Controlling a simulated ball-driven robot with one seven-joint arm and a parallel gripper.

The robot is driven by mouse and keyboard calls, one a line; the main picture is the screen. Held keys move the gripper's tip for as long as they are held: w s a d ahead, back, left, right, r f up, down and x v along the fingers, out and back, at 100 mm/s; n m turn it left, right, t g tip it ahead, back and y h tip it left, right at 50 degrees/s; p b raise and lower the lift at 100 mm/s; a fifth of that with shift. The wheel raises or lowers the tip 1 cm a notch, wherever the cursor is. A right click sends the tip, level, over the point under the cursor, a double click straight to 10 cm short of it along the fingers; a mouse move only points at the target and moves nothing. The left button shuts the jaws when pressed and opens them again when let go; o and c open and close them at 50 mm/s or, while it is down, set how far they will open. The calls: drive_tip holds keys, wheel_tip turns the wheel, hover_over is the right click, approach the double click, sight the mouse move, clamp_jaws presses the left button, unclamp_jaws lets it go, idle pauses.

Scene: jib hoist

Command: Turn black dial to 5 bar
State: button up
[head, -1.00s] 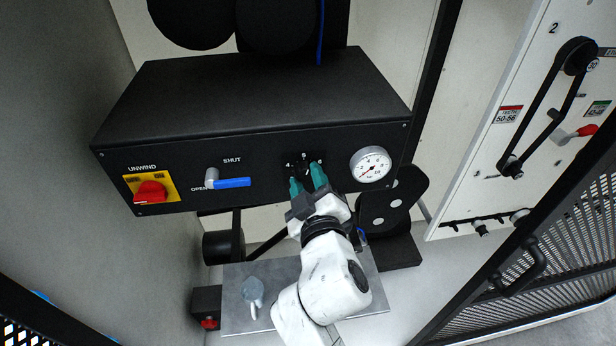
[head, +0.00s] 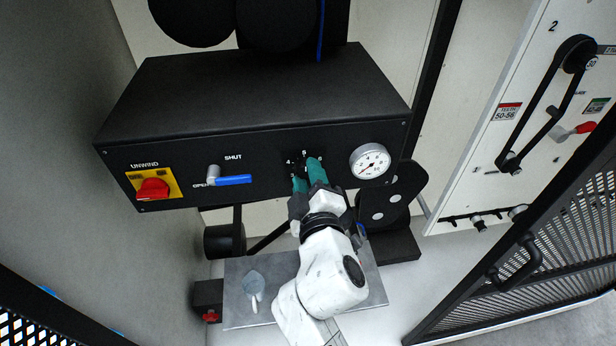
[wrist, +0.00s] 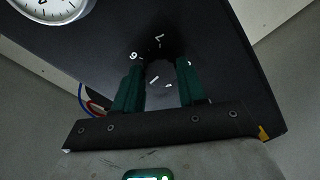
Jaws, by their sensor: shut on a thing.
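The black dial (wrist: 160,72) is on the black box's front panel, among white numerals. In the head view the 4, 5 and 6 show around its top, but the dial is mostly hidden by my gripper (head: 308,176). My gripper's two green fingers are on either side of the dial, shut on it; they also show in the wrist view (wrist: 160,88). A short white mark shows between the fingers in the wrist view, but I cannot tell which numeral it points to. The round white gauge (head: 370,162) is right of the dial.
Left of the dial are a blue-handled lever (head: 232,180) by SHUT and OPEN labels and a red knob (head: 152,189) on a yellow plate marked UNWIND. A metal plate (head: 236,300) lies below. A mesh gate (head: 545,255) stands at the right.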

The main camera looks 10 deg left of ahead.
drive_tip(key=o, duration=1.1)
drive_tip(key=shift+c, duration=0.2)
drive_tip(key=b+v, duration=0.1)
drive_tip(key=v, duration=0.9)
drive_tip(key=shift+s+b, duration=0.35)
drive_tip(key=shift+s, duration=0.05)
drive_tip(key=shift+d, duration=0.1)
drive_tip(key=s+d+f+m+g+h, duration=0.3)
drive_tip(key=d+f+m+g, duration=0.15)
drive_tip(key=d+f, duration=0.55)
drive_tip(key=s+d+f+m+g+h, duration=0.3)
drive_tip(key=d+f+m, duration=0.3)
drive_tip(key=d, duration=0.6)
drive_tip(key=s+d+f+m+g, duration=0.2)
drive_tip(key=s+d+f+g, duration=0.2)
drive_tip(key=s, duration=0.5)
drive_tip(key=s+d+f+m+g, duration=0.3)
drive_tip(key=s+d+f+g, duration=0.1)
drive_tip(key=s, duration=0.5)
drive_tip(key=shift+s+f+y, duration=0.25)
drive_tip(key=shift+f+y, duration=0.15)
drive_tip(key=shift+f, duration=0.25)
